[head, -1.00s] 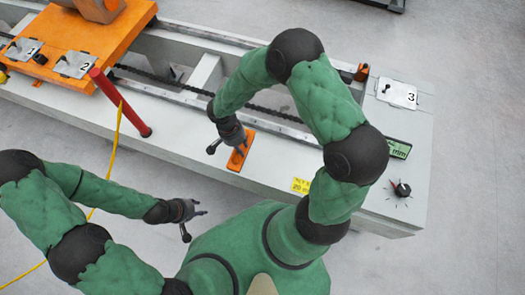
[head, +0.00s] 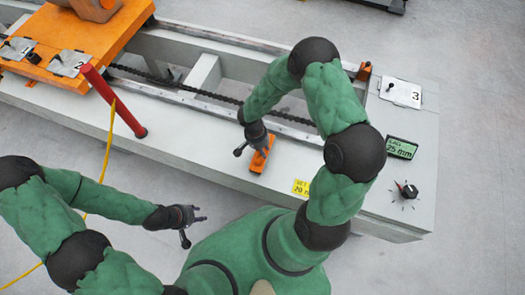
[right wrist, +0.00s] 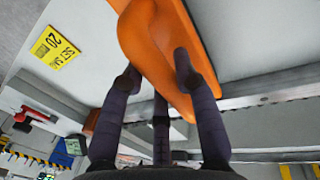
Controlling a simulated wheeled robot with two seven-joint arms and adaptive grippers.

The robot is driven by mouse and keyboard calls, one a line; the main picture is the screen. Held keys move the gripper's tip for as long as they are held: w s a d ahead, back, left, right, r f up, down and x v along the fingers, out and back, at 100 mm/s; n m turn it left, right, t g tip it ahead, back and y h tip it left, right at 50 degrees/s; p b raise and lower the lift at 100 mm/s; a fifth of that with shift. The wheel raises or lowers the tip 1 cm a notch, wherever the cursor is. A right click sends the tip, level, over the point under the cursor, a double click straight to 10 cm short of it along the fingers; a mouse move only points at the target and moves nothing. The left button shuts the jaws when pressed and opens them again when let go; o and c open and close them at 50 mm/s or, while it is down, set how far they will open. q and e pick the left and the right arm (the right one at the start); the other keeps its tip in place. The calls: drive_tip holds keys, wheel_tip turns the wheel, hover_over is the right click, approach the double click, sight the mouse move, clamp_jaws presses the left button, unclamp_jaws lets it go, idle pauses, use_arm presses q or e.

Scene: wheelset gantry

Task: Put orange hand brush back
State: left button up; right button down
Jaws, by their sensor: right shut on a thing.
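The orange hand brush (head: 261,161) is at the front ledge of the grey gantry bed, left of the yellow label. My right gripper (head: 255,148) is shut on it from above and hides part of it. In the right wrist view the fingers (right wrist: 158,72) sit on both sides of the orange brush (right wrist: 160,35), which fills the upper middle. I cannot tell whether the brush touches the ledge. My left gripper (head: 194,228) is empty, with its fingers apart, over the floor in front of the bed.
A yellow label (head: 301,187), a green display (head: 401,148) and a black knob (head: 407,190) are on the bed to the right. A yellow cable (head: 107,150) hangs down. The ledge between is clear.

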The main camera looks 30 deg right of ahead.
drive_tip(key=shift+f, duration=0.15)
drive_tip(key=shift+f, duration=0.1)
drive_tip(key=c, duration=0.9)
unclamp_jaws()
drive_tip(key=shift+c, duration=0.2)
